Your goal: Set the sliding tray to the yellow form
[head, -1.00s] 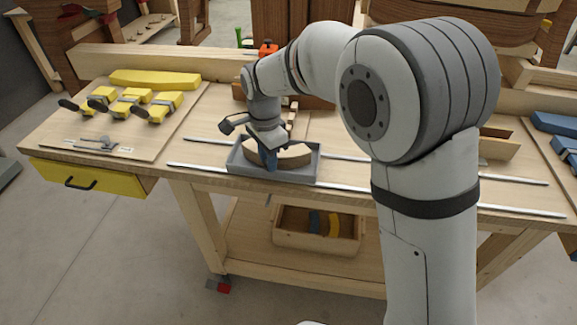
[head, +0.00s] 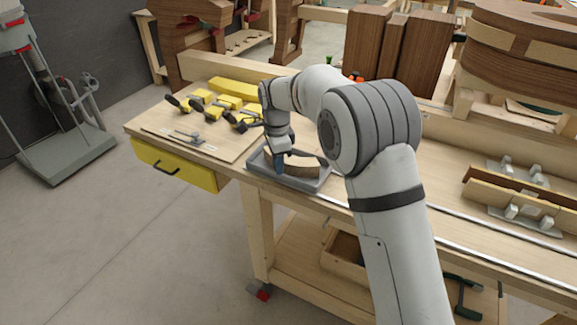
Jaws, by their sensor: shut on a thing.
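The sliding tray (head: 312,184) is a shallow grey tray on the bench rails, close to the right edge of the clamp board. A curved light-wood piece with a dark face (head: 306,168) lies in it. My gripper (head: 279,165) points down at the tray's left part and is shut there; a blue part shows at the fingertips. The exact grip is too small to see. A long, slightly curved yellow form (head: 236,88) lies at the back left of the bench, behind the clamps and apart from the tray.
Several yellow clamps (head: 214,106) lie on the board left of the tray. A yellow drawer (head: 175,167) is under the bench's left end. Rails (head: 460,238) run right along the bench. A wooden fixture with metal blocks (head: 515,200) stands at right.

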